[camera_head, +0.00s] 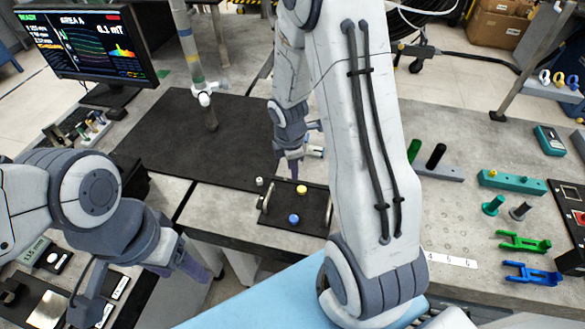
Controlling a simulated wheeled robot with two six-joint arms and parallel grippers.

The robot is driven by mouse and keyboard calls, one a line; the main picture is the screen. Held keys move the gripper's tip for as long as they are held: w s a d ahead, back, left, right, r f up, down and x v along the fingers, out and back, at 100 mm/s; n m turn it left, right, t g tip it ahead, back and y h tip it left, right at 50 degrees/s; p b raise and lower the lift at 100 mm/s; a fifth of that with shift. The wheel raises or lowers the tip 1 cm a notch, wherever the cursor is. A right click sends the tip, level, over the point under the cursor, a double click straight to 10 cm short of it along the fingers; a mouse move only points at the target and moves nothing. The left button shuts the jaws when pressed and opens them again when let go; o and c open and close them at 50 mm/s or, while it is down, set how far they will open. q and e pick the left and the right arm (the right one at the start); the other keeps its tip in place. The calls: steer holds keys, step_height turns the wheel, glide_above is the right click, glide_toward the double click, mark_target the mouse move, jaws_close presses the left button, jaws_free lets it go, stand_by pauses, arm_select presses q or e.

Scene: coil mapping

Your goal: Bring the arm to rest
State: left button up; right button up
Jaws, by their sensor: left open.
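My left arm comes in from the left edge. Its gripper (192,262) hangs over the gap in front of the table, apart from any object, and looks empty. My right arm crosses the middle of the view. Its gripper (297,160) points down above the back of a small dark tray (273,212). A yellow round piece (301,190) and a blue round piece (294,219) sit on this tray. The right fingertips are small and partly hidden, so their opening is unclear.
A monitor (85,45) stands at the back left. A black mat (190,135) covers the middle table. At right are a teal block (512,181), a green bracket (523,242) and a blue bracket (531,274). A display device (38,250) lies at lower left.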

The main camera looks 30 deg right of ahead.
steer(key=s+a+r+m, duration=0.2)
steer(key=s+a+r, duration=0.15)
steer(key=a, duration=0.25)
steer(key=s+a+r+m+y, duration=0.1)
steer(key=s+a+r, duration=0.1)
steer(key=a+r, duration=0.35)
steer(key=s+a+r+m, duration=0.2)
steer(key=s+a+r, duration=0.1)
steer(key=a, duration=0.4)
arm_select(q)
steer(key=shift+w+a, duration=0.2)
steer(key=shift+a, duration=0.35)
arm_select(e)
steer(key=s+a+r+m, duration=0.1)
steer(key=s+a+r, duration=0.1)
steer(key=s, duration=0.4)
steer(key=s+a+r+m+g+y, duration=0.1)
steer(key=s+r+m, duration=0.1)
steer(key=s, duration=0.4)
steer(key=shift+a, duration=0.4)
steer(key=shift+r, duration=0.1)
